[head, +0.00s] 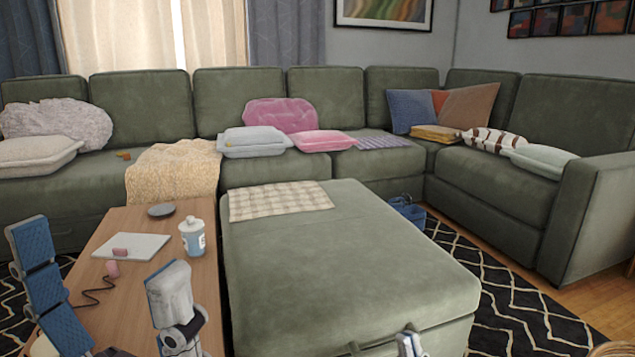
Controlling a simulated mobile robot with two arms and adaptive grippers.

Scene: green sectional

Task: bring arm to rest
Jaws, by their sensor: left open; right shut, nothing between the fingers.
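My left gripper (100,248) is wide open at the lower left, close to the camera. One finger with blue pads shows at the left edge and a grey finger shows to its right. The gripper appears in front of the wooden coffee table, with nothing held between the fingers. Only the tips of my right gripper (409,343) show, at the bottom edge in front of the green ottoman. They are together with nothing visible between them. The rest of the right gripper is out of view.
The coffee table (140,220) bears a white bottle (192,238), a pale board (131,246) and a dark disc (161,210). The ottoman (330,265) bears a checked cloth (280,200). A green sectional sofa (236,105) stands behind. Patterned rug (510,310) shows at right.

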